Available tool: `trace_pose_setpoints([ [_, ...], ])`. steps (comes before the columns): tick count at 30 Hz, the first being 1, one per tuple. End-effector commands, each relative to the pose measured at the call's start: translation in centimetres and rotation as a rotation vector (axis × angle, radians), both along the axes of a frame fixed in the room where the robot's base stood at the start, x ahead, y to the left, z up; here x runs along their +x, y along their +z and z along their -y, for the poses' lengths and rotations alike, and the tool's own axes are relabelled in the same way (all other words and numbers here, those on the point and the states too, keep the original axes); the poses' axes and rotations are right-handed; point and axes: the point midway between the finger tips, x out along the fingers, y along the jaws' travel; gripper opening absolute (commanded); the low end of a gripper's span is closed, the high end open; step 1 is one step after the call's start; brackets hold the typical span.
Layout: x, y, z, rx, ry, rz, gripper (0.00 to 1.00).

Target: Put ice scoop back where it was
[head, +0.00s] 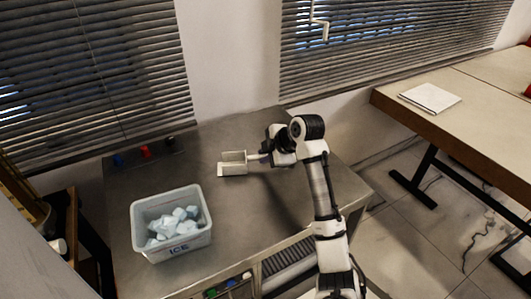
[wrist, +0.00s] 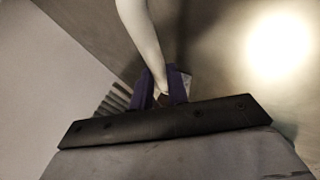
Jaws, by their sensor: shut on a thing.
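The ice scoop (head: 233,164) is a pale, square-mouthed scoop over the middle of the steel counter in the head view, its mouth facing left. My gripper (head: 266,156) is at its right end, shut on the handle. In the wrist view the white curved handle (wrist: 143,35) runs down from the top edge to between the purple fingers of my gripper (wrist: 162,86). I cannot tell whether the scoop touches the counter. The ice bin (head: 190,245), a translucent tub marked ICE with pale blue ice cubes (head: 178,220), stands front left of the scoop, apart from it.
The steel counter (head: 245,215) is bare between bin and scoop. Blue, red (head: 145,151) and black small items sit at its back left edge. Window blinds (head: 90,70) and a wall stand behind. A wooden table (head: 480,105) with a white booklet (head: 430,97) is at right.

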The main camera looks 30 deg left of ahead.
Motion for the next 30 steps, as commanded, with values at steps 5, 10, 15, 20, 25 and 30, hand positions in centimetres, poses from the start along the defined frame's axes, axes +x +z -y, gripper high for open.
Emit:
trace_pose_setpoints([
  [5,0.0,0.0,0.0,0.000,-0.001,0.001,0.00],
  [10,0.0,-0.2,0.0,-0.001,-0.001,0.001,0.25],
  [15,0.0,-0.1,0.0,0.000,-0.001,0.001,0.38],
  [20,0.0,-0.1,0.0,-0.001,-0.001,0.001,0.38],
  [25,0.0,0.5,0.4,0.001,-0.002,0.003,0.38],
  [30,-0.3,2.8,2.3,0.002,-0.003,0.007,0.38],
])
